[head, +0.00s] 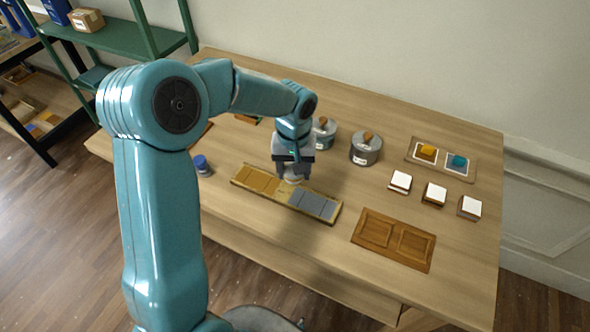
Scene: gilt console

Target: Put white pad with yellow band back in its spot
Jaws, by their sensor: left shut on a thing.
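My left gripper (293,171) points down over the long board and is shut on a small pale pad (293,180). The pad is at or just above the middle of the board; I cannot tell whether it touches. Most of it is hidden by the jaws, and I cannot make out a yellow band on it. The long board (262,180) has gold panels on its left and grey panels on its right. Several white-topped blocks (400,181) stand in a slanting row at the right. My right gripper is not in view.
Two grey tins with brown handles (367,150) stand behind the board. A shallow tray (440,163) holds a yellow piece and a teal piece. A brown panelled board (393,240) lies at front right. A blue jar (202,165) stands left.

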